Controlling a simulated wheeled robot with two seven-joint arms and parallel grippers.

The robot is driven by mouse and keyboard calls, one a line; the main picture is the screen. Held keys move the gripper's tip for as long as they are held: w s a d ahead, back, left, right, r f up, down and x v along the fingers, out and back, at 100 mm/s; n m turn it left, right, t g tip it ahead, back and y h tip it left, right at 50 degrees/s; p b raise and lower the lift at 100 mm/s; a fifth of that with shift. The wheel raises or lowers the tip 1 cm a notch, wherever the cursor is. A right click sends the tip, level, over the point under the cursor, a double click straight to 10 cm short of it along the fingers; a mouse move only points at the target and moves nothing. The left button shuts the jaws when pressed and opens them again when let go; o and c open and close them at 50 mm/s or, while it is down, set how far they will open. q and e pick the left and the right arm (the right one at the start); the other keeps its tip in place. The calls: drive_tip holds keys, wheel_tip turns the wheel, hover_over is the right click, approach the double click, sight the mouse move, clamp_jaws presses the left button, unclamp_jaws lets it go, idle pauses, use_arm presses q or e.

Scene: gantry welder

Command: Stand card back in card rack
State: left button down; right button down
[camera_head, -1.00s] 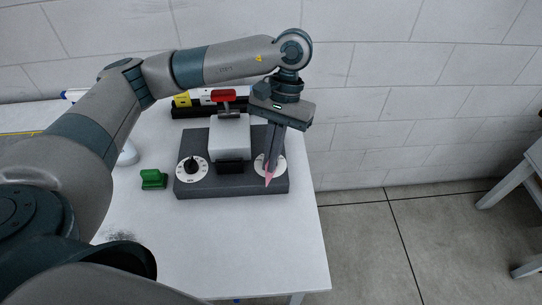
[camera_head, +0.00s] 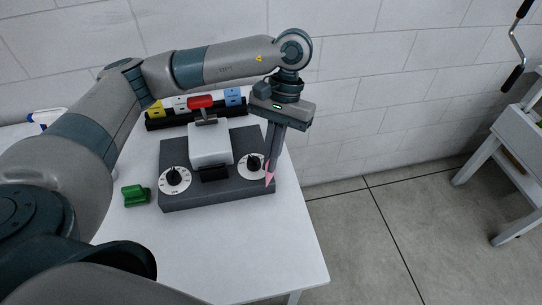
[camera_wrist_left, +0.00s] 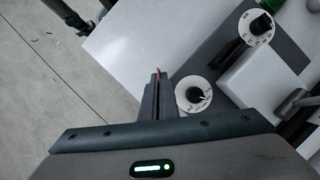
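My left gripper (camera_head: 272,168) points down at the right end of the grey welder box, its fingers closed together. A pink card (camera_head: 270,179) shows as a thin pointed piece at the fingertips. In the left wrist view a pink sliver of the card (camera_wrist_left: 158,71) shows at the end of the closed fingers (camera_wrist_left: 154,92); most of it is hidden. The black card rack (camera_head: 168,124) stands at the back of the table behind the welder, holding a yellow card (camera_head: 155,109), a white card (camera_head: 180,103) and a blue card (camera_head: 232,96). My right gripper is out of view.
The table front (camera_head: 240,250) is clear. A grey stand (camera_head: 510,150) is at right.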

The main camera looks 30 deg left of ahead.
use_arm(q)
drive_tip(key=w+a+n+t+h+p, duration=0.3)
drive_tip(key=w+a+n+h+p, duration=0.15)
drive_tip(key=w+a+n, duration=0.95)
drive_tip(key=w+a+r+n+t+p, duration=0.1)
drive_tip(key=w+a+n+t, duration=0.1)
drive_tip(key=a+n, duration=0.4)
drive_tip(key=w+a+r+n+t+p, duration=0.1)
drive_tip(key=a+n, duration=0.4)
drive_tip(key=a, duration=0.7)
drive_tip(key=shift+w+a+n+t+y+p, duration=0.2)
drive_tip(key=shift+w+n+t+y+p, duration=0.35)
drive_tip(key=shift+w, duration=0.25)
drive_tip(key=shift+f+b, duration=2.65)
drive_tip(key=shift+f, duration=1.55)
